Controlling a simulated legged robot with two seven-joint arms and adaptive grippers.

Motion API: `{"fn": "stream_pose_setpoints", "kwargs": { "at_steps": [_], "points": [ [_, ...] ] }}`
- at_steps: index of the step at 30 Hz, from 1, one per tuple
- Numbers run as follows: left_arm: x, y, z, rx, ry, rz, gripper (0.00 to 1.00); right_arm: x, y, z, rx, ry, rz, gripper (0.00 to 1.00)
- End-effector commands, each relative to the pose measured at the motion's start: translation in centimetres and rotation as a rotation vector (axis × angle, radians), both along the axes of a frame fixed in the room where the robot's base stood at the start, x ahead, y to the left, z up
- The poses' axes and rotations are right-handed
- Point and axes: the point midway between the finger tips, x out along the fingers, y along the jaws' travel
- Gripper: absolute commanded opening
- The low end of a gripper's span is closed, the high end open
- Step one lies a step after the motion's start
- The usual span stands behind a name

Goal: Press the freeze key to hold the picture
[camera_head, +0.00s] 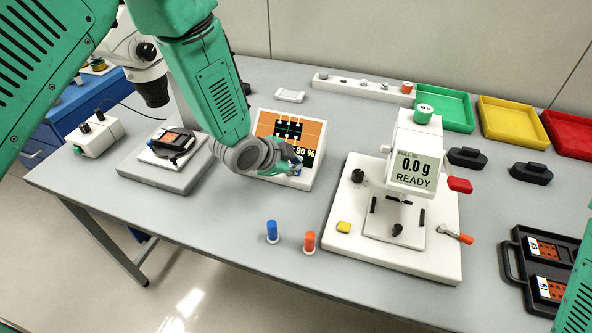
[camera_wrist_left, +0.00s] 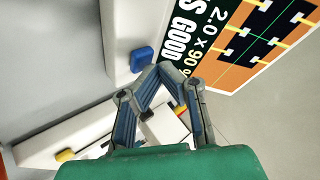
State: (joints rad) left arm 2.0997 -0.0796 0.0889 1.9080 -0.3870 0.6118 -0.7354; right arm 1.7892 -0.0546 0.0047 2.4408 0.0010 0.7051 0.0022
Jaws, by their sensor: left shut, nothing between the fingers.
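The monitor (camera_head: 312,172) stands on the bench with an orange picture, and its lower line ends in "90 %". In the left wrist view its screen (camera_wrist_left: 250,45) fills the upper right. A blue key (camera_wrist_left: 143,59) sits on the white monitor front beside the screen; I take it for the freeze key, though no label shows. My left gripper (camera_head: 296,170) is in front of the screen's lower part and hides some of it. In the left wrist view the gripper (camera_wrist_left: 160,70) is shut and empty, its tips close beside the blue key; contact cannot be told.
A white tester (camera_head: 415,165) reading "0.0 g READY" stands to the right. Blue (camera_head: 272,230) and orange (camera_head: 309,241) pegs stand near the front edge. A microscope (camera_head: 150,80) is on the left. Green, yellow and red trays line the back right. A black case (camera_head: 512,262) lies at right.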

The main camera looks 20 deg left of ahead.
Motion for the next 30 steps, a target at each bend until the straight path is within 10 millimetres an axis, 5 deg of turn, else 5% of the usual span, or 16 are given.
{"fn": "stream_pose_setpoints", "kwargs": {
  "at_steps": [30],
  "points": [
    [0.02,0.01,-0.77,0.0,0.0,0.0,0.0,0.0,0.01,-0.48,0.0,0.0,0.0,0.0]
  ]
}}
